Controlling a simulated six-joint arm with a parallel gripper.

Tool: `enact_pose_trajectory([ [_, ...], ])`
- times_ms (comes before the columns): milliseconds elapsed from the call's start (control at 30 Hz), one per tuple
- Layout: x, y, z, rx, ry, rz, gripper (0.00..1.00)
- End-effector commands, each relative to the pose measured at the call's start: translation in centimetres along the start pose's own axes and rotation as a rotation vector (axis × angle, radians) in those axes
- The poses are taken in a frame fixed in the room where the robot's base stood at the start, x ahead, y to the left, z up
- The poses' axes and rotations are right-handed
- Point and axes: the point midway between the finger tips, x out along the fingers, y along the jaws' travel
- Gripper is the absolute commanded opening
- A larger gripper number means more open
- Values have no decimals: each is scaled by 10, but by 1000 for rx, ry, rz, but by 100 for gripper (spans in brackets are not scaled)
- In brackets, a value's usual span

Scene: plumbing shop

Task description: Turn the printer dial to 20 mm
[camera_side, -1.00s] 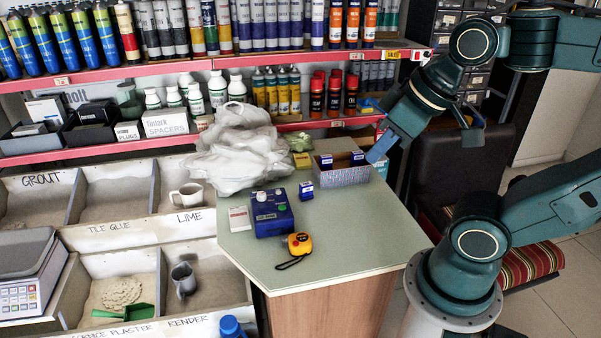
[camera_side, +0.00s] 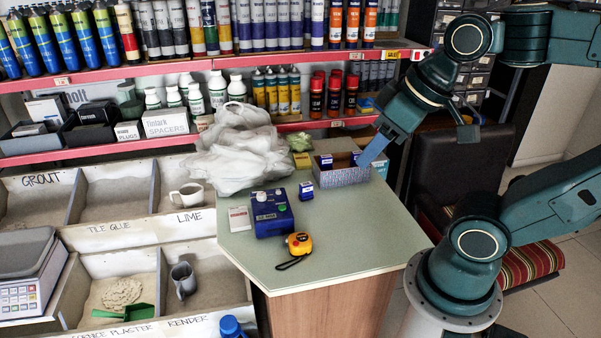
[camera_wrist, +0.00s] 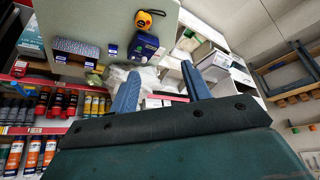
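The printer appears to be the blue box (camera_side: 272,213) on the counter. It has small pale knobs (camera_side: 261,196) on top and a label on its front, too small to read. The dial's setting cannot be made out. In the wrist view the blue box (camera_wrist: 145,42) is beyond the fingers, toward the top. My gripper (camera_side: 373,152) is above the right back of the counter, to the right of the box and well apart from it. In the wrist view my gripper (camera_wrist: 160,72) has its two blue fingers wide apart with nothing between them.
A yellow tape measure (camera_side: 299,243) lies in front of the blue box and a white card (camera_side: 239,219) left of it. A small blue carton (camera_side: 306,191) and a patterned tray (camera_side: 342,177) stand to the right. White plastic bags (camera_side: 235,160) are behind. The counter's front right (camera_side: 365,235) is clear.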

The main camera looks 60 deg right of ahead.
Motion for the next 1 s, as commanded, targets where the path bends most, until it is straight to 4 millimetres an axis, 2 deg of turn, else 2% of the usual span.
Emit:
enact_pose_trajectory([
  [167,2,2,-20,65,-29,7,48],
  [467,17,11,-77,252,-99,32,48],
  [767,50,24,-132,452,-169,67,48],
  [1000,88,38,-171,611,-222,103,48],
])
